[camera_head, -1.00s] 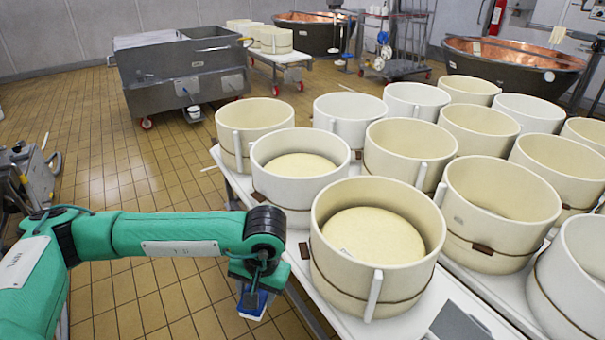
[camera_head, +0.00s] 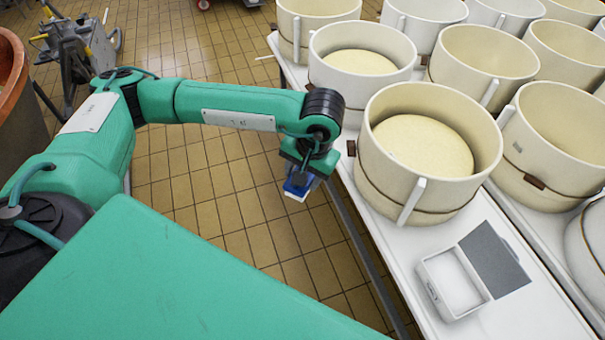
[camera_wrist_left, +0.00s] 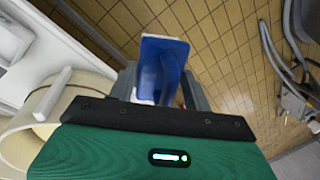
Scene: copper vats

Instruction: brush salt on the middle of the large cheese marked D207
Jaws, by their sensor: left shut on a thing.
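My left gripper (camera_head: 306,168) is shut on a blue brush (camera_head: 298,188) with a white underside. It holds the brush over the floor, just left of the table edge and apart from the moulds. The brush's blue back and handle (camera_wrist_left: 163,70) fill the middle of the left wrist view. A large pale round cheese (camera_head: 422,145) lies inside the nearest white mould (camera_head: 412,204). A second cheese (camera_head: 360,62) lies in the mould behind it. I cannot read a D207 mark on either.
Several more tall moulds (camera_head: 484,50) crowd the white table (camera_head: 384,235) behind and to the right. A copper vat (camera_head: 12,75) stands at the far left.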

